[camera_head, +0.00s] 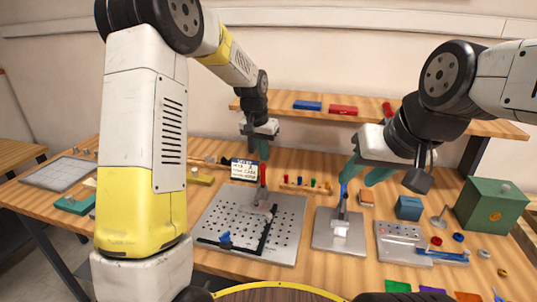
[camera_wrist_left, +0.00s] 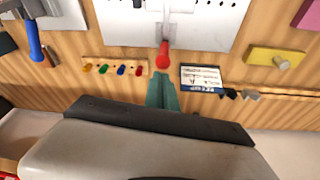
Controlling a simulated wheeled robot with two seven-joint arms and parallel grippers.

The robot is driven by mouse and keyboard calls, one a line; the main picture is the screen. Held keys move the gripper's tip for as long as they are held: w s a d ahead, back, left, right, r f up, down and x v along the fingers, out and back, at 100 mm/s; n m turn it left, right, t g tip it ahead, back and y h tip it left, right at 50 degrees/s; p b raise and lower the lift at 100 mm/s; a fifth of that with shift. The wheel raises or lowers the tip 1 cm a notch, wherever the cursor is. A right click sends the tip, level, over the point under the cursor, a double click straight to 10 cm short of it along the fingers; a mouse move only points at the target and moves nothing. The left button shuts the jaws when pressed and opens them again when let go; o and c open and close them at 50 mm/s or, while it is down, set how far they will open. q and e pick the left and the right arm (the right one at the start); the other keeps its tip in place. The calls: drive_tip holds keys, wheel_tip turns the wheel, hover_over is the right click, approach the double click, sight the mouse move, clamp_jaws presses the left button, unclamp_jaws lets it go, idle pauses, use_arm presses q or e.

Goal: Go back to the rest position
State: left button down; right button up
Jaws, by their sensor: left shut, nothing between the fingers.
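My left gripper (camera_head: 264,152) is shut and empty. It points down over the back edge of the perforated metal plate (camera_head: 225,207), close to the red-tipped handle (camera_head: 263,172). In the left wrist view its teal fingers (camera_wrist_left: 163,92) are together, and the red handle (camera_wrist_left: 163,58) appears just past their tips; I cannot tell whether they touch. My right gripper (camera_head: 366,173) has its teal fingers spread apart with nothing seen between them. It hangs above the smaller plate (camera_head: 325,242), near the blue-handled clamp (camera_head: 343,190).
A small card display (camera_head: 244,170) and a rack of coloured pegs (camera_head: 305,185) stand behind the plates. A raised shelf (camera_head: 370,112) holds blue (camera_head: 307,105) and red (camera_head: 343,110) blocks. A green box (camera_head: 490,206) and several small parts crowd the right side.

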use_arm(q)
drive_tip(key=v, duration=0.5)
drive_tip(key=s+a+r+n, duration=0.1)
drive_tip(key=s+a+r, duration=0.2)
drive_tip(key=s+r, duration=0.4)
drive_tip(key=s+a+n+t, duration=0.1)
drive_tip(key=s+a, duration=0.1)
drive_tip(key=s, duration=0.9)
drive_tip(key=s+a+r+n+t+h, duration=0.1)
drive_tip(key=s+a+t, duration=0.1)
drive_tip(key=s, duration=1)
drive_tip(key=shift+a+r+n, duration=0.2)
drive_tip(key=shift+r+n, duration=0.05)
drive_tip(key=shift+n, duration=0.15)
